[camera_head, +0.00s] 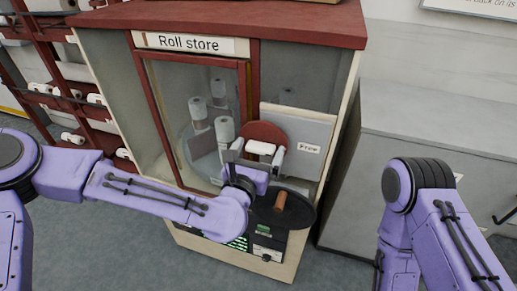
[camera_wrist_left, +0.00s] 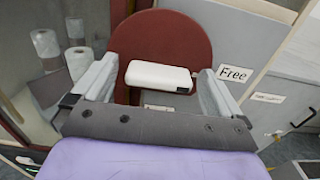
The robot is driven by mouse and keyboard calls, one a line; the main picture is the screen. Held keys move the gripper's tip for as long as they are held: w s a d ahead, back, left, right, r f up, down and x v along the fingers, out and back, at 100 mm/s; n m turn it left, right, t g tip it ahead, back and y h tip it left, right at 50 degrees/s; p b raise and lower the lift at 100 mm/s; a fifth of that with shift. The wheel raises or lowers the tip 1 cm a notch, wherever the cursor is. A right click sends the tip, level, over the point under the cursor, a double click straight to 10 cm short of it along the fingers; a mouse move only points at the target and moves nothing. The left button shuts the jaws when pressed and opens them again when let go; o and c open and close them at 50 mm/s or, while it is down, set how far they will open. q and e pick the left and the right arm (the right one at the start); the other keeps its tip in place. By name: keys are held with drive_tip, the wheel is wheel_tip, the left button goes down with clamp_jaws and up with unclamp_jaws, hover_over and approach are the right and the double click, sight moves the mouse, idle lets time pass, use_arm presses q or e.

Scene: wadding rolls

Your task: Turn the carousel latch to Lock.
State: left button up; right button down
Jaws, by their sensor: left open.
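The latch is a dark red disc (camera_head: 264,132) with a white bar handle (camera_head: 261,148), on the grey panel of the roll store. In the left wrist view the bar (camera_wrist_left: 158,76) lies nearly level across the red disc (camera_wrist_left: 172,32), and a small dark mark shows near its right end. A "Free" label (camera_head: 308,148) is to the right of the disc. Another label (camera_wrist_left: 158,107) below the bar is mostly hidden by my gripper. My left gripper (camera_head: 258,152) is open, its fingers on either side of the bar with visible gaps. My right gripper is out of view.
The roll store cabinet (camera_head: 250,20) has a glass front with white rolls (camera_head: 224,130) inside. Below my left gripper a dark round plate (camera_head: 300,210) with a brown knob (camera_head: 280,202) juts out. A grey cabinet (camera_head: 420,130) stands at right, a roll rack (camera_head: 75,90) at left.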

use_arm(q)
drive_tip(key=c, duration=0.9)
drive_tip(key=shift+m, duration=0.3)
drive_tip(key=m+b, duration=0.2)
drive_tip(key=m, duration=0.1)
drive_tip(key=shift+d+f+m, duration=0.1)
drive_tip(key=shift+m, duration=0.2)
drive_tip(key=m+b, duration=0.1)
drive_tip(key=m, duration=0.3)
drive_tip(key=shift+s+m, duration=0.1)
drive_tip(key=shift+m, duration=0.2)
drive_tip(key=m+b, duration=0.1)
drive_tip(key=m, duration=0.3)
drive_tip(key=shift+d, duration=0.1)
drive_tip(key=m, duration=0.5)
drive_tip(key=shift+f+b, duration=0.1)
drive_tip(key=shift+b, duration=0.25)
